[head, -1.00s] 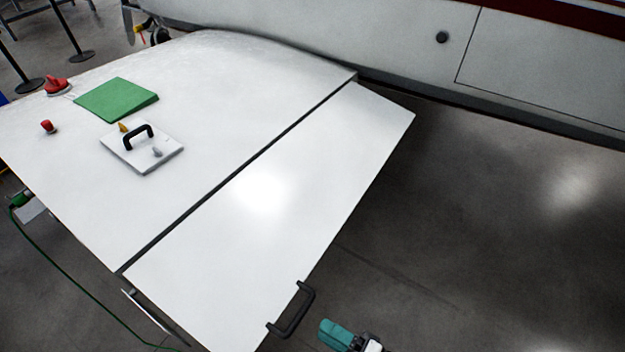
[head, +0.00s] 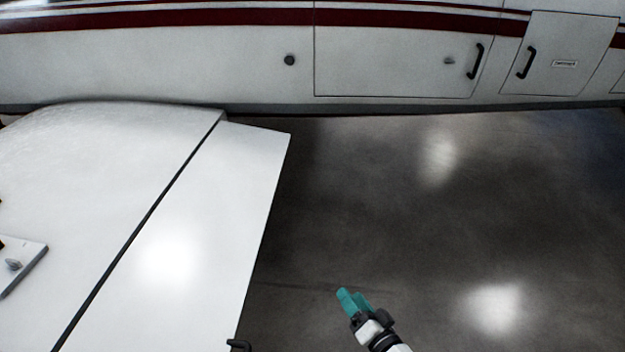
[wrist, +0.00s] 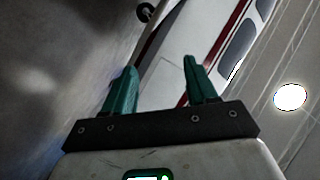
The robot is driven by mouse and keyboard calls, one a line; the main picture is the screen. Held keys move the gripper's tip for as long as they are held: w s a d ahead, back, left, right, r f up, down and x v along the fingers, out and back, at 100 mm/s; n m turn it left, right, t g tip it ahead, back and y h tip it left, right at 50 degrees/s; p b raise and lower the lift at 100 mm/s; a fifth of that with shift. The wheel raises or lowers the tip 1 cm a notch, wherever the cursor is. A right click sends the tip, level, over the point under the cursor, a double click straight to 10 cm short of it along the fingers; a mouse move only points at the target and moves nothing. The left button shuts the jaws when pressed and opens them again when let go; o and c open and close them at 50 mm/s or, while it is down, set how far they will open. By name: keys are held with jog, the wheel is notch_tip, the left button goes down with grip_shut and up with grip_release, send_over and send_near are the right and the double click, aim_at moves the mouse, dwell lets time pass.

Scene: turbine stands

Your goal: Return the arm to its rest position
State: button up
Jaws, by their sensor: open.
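My gripper (head: 351,299) is at the bottom middle of the head view, over the dark floor to the right of the white wing panel. Its teal fingers point up and to the left, with nothing seen between them. In the wrist view, the gripper (wrist: 162,85) shows two teal fingers spread apart with an empty gap. The white, red-striped aircraft body (wrist: 190,55) shows beyond them.
The white wing (head: 130,180) fills the left, with a black handle (head: 238,345) at its lower edge. A white plate (head: 22,265) lies at the far left. The aircraft side (head: 200,65) spans the back. The floor (head: 400,220) on the right is clear.

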jog(key=s+d+m+g+h+b, duration=0.15)
jog(key=s+d+h, duration=0.3)
jog(key=d, duration=0.55)
jog(key=s+d+m+g+h, duration=0.1)
jog(key=s+d+g+h, duration=0.2)
jog(key=d+h, duration=0.45)
jog(key=s+r+n+g+y+b, duration=0.1)
jog(key=s+n+g+y, duration=0.3)
jog(key=s, duration=1.7)
jog(key=n+g, duration=0.2)
jog(key=g, duration=0.3)
jog(key=shift+r+y, duration=0.3)
jog(key=shift+y, duration=0.1)
